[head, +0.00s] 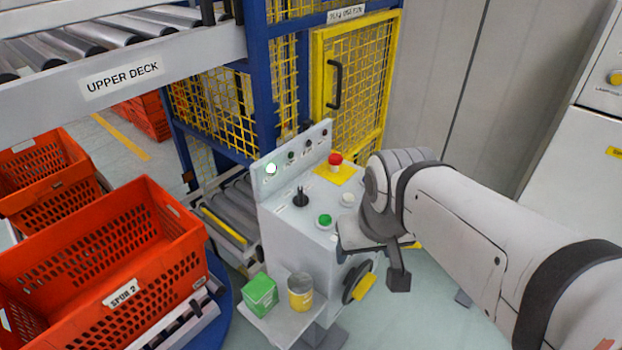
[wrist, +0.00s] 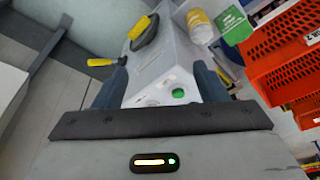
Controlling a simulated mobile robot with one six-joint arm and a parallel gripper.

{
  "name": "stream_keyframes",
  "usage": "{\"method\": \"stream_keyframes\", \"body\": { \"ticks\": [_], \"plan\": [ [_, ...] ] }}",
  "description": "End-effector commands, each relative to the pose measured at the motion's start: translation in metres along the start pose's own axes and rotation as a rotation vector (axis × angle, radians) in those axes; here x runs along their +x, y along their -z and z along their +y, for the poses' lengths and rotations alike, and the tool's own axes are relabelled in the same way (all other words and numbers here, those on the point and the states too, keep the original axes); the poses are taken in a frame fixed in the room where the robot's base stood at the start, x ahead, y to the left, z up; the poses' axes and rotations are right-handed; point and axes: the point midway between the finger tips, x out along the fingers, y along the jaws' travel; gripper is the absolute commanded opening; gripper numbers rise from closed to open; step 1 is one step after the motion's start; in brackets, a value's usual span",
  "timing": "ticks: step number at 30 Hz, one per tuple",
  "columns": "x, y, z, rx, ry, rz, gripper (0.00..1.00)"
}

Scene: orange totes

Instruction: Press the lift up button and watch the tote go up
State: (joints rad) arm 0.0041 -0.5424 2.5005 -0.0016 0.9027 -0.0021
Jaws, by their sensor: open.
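A grey control console (head: 290,235) stands in front of the lift cage (head: 225,110). Which button is lift up cannot be read. My gripper (head: 372,262) is open and empty beside the console's right side. In the wrist view the green button (wrist: 178,93) shows between the fingers, apart from them. An orange tote (head: 125,300) labelled SPUR 2 is at left; no tote is visible inside the cage.
The upper deck conveyor (head: 140,65) crosses the upper left. A green box (head: 260,294) and a yellow can (head: 300,293) stand on a low shelf at the console's front. A black and yellow wheel-like part (head: 358,282) sticks out at its side. More orange totes (head: 40,180) stand at left.

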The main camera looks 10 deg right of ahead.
Motion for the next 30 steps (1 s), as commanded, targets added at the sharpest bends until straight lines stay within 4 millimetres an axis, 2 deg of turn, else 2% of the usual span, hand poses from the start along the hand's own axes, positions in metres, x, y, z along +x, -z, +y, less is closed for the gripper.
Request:
{"method": "stream_keyframes", "body": {
  "ticks": [2,23,30],
  "plan": [
    [0.0000,0.0000,0.0000,0.000,0.000,0.000,0.59],
    [0.0000,0.0000,0.0000,0.000,0.000,0.000,0.02],
    [0.0000,0.0000,0.0000,0.000,0.000,0.000,0.00]
  ]
}}
